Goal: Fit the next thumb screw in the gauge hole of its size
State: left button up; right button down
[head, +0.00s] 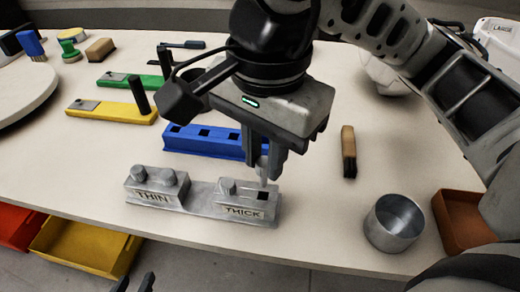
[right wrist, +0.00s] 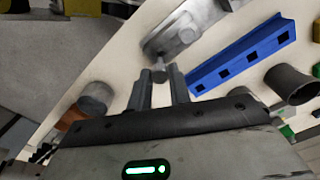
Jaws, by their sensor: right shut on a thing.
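The grey metal gauge (head: 203,192) lies near the table's front edge, with a THIN block at left and a THICK block at right. The THIN block carries two knobbed screws. The THICK block has a knobbed screw (head: 228,187) at left and a dark, empty square hole (head: 262,196) at right. My right gripper (head: 268,172) is shut on a small grey thumb screw (right wrist: 159,73), just above and behind that hole; the screw is partly hidden by the fingers in the head view. The gauge also shows beyond the fingertips in the right wrist view (right wrist: 178,32). My left gripper (head: 135,284) is open and empty at the bottom edge.
A blue block (head: 200,146) with square holes lies behind the gauge. A metal cup (head: 394,224) and a brown tray (head: 460,218) stand at right, and a brush (head: 348,152) lies behind them. Yellow (head: 112,112) and green holders lie at back left.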

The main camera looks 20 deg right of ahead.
aim_at(264, 186)
dwell(0.5)
jog(key=shift+f, duration=0.1)
jog(key=shift+f+b, duration=0.15)
jog(key=shift+b, duration=0.15)
jog(key=shift+f+b, duration=0.4)
jog(key=shift+b, duration=0.15)
jog(key=shift+f+b, duration=2.05)
jog(key=shift+b, duration=0.45)
dwell(1.5)
jog(key=c, duration=1.2)
grip_release()
